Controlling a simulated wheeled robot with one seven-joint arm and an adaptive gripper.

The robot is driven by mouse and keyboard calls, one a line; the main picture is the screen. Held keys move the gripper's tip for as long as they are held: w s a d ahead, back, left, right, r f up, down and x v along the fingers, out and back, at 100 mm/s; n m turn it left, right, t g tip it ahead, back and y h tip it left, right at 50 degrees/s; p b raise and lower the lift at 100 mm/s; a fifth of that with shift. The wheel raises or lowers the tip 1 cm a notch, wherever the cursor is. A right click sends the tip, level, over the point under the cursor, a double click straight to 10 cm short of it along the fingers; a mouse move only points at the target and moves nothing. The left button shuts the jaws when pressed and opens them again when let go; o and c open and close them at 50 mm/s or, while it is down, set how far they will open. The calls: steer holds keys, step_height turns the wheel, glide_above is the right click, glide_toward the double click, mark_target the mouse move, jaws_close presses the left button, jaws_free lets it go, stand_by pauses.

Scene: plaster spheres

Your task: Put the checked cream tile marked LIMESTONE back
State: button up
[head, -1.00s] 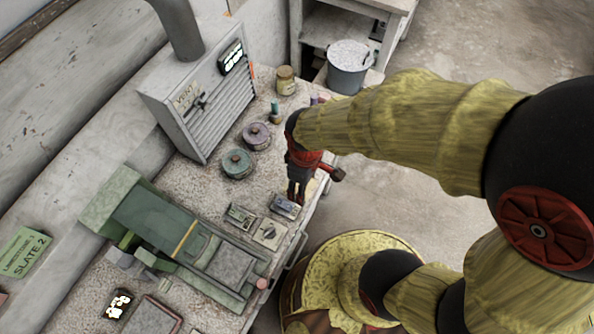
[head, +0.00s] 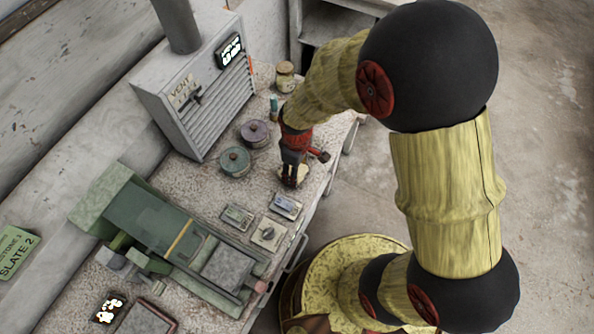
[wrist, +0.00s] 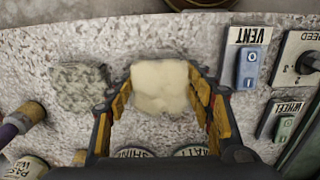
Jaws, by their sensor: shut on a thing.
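A cream, rough-edged piece (wrist: 160,84) sits between the fingertips of my gripper (wrist: 162,98) in the wrist view. No marking or checked pattern can be read on it. In the head view my gripper (head: 290,183) points down at the bench's right edge, shut on the cream piece (head: 302,173), of which only a part shows beside the fingers. The piece is at or just above the speckled bench top; I cannot tell if it touches.
A grey speckled sample (wrist: 82,86) lies left of the cream piece in the wrist view. A VENT switch (wrist: 249,68) and a WHEEL switch (wrist: 286,122) lie to the right. Two round lidded pots (head: 234,161) (head: 255,133) and a grey vent box (head: 195,90) stand left of my gripper.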

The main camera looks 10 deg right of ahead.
steer(key=o, duration=1.4)
steer(key=shift+f, duration=0.15)
steer(key=shift+o, duration=0.4)
steer(key=s+d+r+m+t+p, duration=0.1)
steer(key=d+r+m+p, duration=0.15)
steer(key=r, duration=1.05)
steer(key=s+d+r+m+t+p, duration=0.1)
steer(key=d+r+m+t, duration=0.15)
steer(key=r, duration=1.05)
steer(key=s+d+r+m+t, duration=0.2)
steer(key=s+d+r+m, duration=0.3)
steer(key=s+r, duration=0.4)
steer(key=shift+s+d+r, duration=0.15)
steer(key=shift+s+d, duration=0.1)
steer(key=shift+d, duration=0.25)
